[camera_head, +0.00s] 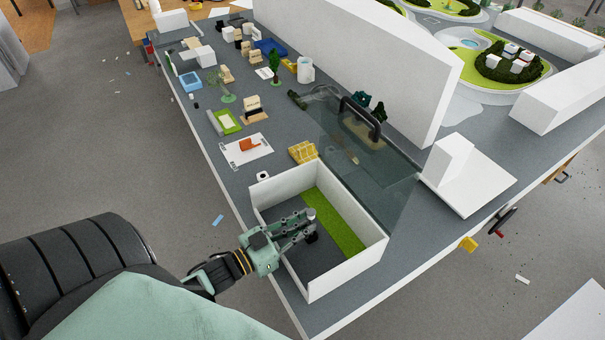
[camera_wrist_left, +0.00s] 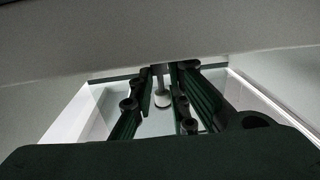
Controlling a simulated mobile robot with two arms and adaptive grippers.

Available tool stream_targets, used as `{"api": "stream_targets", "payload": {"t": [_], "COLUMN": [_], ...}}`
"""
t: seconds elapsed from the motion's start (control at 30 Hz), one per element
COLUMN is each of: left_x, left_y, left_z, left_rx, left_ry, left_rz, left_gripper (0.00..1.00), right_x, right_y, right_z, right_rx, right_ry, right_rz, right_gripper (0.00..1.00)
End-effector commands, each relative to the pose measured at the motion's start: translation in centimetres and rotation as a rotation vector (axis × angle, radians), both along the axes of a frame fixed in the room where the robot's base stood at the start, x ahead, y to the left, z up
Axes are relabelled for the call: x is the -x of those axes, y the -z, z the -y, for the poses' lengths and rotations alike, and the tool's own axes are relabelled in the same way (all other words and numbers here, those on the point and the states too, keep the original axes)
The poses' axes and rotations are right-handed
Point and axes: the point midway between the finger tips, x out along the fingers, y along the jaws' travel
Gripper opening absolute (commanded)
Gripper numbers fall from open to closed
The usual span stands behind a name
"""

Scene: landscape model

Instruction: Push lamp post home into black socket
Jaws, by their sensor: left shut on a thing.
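My left gripper (camera_head: 305,225) reaches over the near-left wall of a white-walled box (camera_head: 343,281). It is shut on the lamp post (camera_head: 311,213), whose pale top shows at the fingertips. In the left wrist view, the grey post with a pale round end (camera_wrist_left: 162,101) stands between the two fingers (camera_wrist_left: 164,84). A small black piece (camera_head: 312,238), apparently the socket, shows just below the fingertips. The fingers hide most of the post, and I cannot tell how deep it sits in the socket. My right gripper is not in view.
The box has a grey floor and a green strip (camera_head: 334,220) along its far-right side.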

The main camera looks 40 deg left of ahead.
Motion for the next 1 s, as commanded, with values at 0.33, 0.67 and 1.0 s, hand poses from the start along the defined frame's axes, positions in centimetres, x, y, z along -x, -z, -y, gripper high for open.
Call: {"api": "stream_targets", "payload": {"t": [0.33,0.67,1.0], "left_x": [0.0,0.0,0.0], "left_y": [1.0,1.4,1.5], "left_z": [0.0,0.0,-0.1], "left_rx": [0.001,0.001,-0.001], "left_ry": [0.000,0.000,-0.002], "left_rz": [0.001,0.000,-0.002], "left_gripper": [0.00,0.24,0.37], "right_x": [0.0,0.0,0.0], "right_y": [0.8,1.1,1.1], "right_z": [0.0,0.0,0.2], "right_rx": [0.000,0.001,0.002], "right_ry": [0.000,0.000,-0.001], "right_rz": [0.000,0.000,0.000], "right_gripper": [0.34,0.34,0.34]}}
